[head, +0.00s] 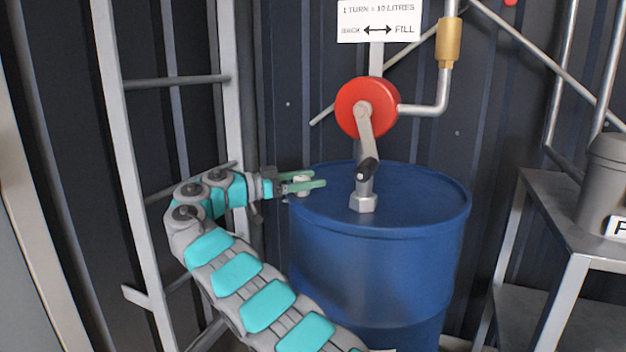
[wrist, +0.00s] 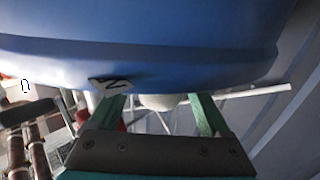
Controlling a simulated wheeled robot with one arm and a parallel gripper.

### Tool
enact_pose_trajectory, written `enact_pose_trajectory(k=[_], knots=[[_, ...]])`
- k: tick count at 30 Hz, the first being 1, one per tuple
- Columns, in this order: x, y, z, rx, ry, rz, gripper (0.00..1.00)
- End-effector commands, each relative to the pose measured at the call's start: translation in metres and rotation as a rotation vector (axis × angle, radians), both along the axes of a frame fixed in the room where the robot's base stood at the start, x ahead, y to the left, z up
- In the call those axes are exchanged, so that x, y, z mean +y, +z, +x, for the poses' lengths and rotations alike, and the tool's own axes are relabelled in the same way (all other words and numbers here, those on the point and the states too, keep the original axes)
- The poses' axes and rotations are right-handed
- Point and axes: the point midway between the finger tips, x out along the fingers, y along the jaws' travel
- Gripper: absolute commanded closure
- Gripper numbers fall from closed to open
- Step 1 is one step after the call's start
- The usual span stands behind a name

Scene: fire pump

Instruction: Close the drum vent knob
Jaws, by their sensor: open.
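The blue drum (head: 400,205) stands upright in the middle of the head view, and its side fills the top of the wrist view (wrist: 150,50). A small pale knob (head: 302,179) shows at the drum's left rim, which I take to be the vent knob. A pale rounded thing (wrist: 160,101) between my fingers in the wrist view looks like the same knob. My gripper (head: 318,180) reaches in from the left at the rim, its green fingers apart on either side of the knob. The wrist view also shows the open fingers (wrist: 157,102); contact cannot be told.
A red pump wheel (head: 366,107) with a crank and dark handle (head: 367,170) stands over the drum, right of my gripper. A grey ladder (head: 122,140) is at the left. A metal table (head: 575,248) with a grey container (head: 604,180) is at the right.

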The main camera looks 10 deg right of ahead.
Motion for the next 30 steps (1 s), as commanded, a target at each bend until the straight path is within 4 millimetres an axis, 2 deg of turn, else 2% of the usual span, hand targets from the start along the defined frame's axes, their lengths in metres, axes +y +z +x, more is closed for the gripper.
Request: enact_pose_trajectory(k=[6,12,18,30], knots=[[0.031,-0.001,-0.004,0.001,0.005,0.001,0.19],[0.05,-0.001,-0.008,0.002,0.004,0.002,0.19],[0.06,-0.001,-0.01,0.001,0.002,0.001,0.19],[0.062,-0.001,-0.011,0.001,0.0,0.001,0.19]])
